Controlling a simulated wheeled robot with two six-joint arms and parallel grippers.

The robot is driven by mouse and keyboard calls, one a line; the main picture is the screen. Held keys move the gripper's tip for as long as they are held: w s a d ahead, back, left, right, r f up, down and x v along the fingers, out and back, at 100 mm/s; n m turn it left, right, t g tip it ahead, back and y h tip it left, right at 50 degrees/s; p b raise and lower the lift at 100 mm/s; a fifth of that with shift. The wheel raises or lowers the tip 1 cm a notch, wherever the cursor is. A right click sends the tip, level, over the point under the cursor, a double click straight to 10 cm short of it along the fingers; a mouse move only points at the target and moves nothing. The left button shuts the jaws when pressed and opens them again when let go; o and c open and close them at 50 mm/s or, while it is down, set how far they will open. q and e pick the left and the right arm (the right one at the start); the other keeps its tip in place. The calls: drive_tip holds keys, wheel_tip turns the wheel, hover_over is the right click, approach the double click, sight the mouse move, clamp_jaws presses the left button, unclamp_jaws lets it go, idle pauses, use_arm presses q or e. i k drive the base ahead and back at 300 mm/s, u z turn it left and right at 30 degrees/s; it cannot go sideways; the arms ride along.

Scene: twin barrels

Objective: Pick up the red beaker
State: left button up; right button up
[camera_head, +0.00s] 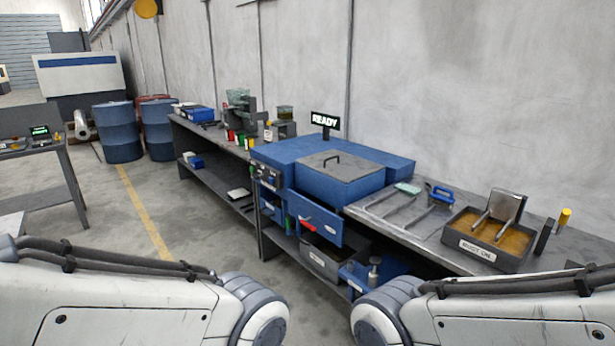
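Several small coloured vessels stand on the far bench, left of the blue machine. One of them is a red beaker (231,135), small and partly crowded by green and yellow ones beside it. It is too small to tell its exact shape. My two arms come in from the lower left and lower right and show only their white links and grey joints. Neither gripper is in view, so the frame does not show what they hold.
A blue machine (285,151) with a "READY" sign (325,121) and a pulled-out drawer (317,221) stands mid-bench. A labelled tray (478,249) of brown contents sits at right. Blue barrels (118,133) stand at back left. Floor left of the bench is open.

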sight(229, 133)
drive_tip(key=i, duration=1.85)
drive_tip(key=u, duration=1.5)
drive_tip(key=i, duration=2.1)
drive_tip(key=z, duration=1.6)
